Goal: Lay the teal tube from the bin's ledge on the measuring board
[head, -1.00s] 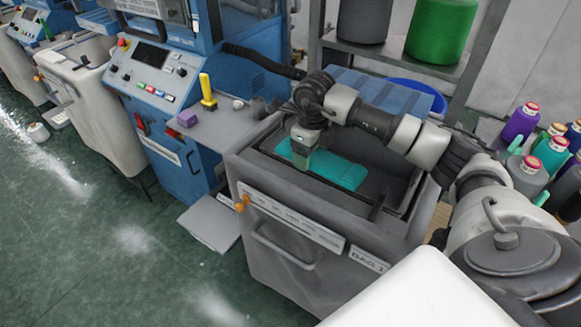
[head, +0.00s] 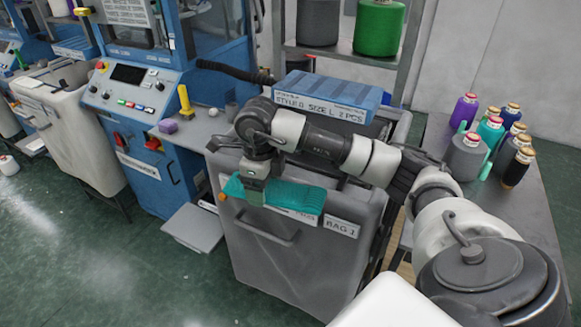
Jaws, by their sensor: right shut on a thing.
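The teal tube (head: 290,197) is a knitted, flat-looking piece held in the air in front of the upper part of the grey bin (head: 285,262). My right gripper (head: 255,184) points down and is shut on the tube near its left part. The tube extends to both sides of the jaws and covers part of the bin's front label. The bin's ledge is largely hidden behind my right arm. I do not see my left gripper. I cannot make out the measuring board in this view.
A side table (head: 508,205) at the right holds several yarn cones (head: 466,152). Blue knitting machines (head: 160,110) stand at the left, with a small shelf and a yellow-handled tool (head: 186,101).

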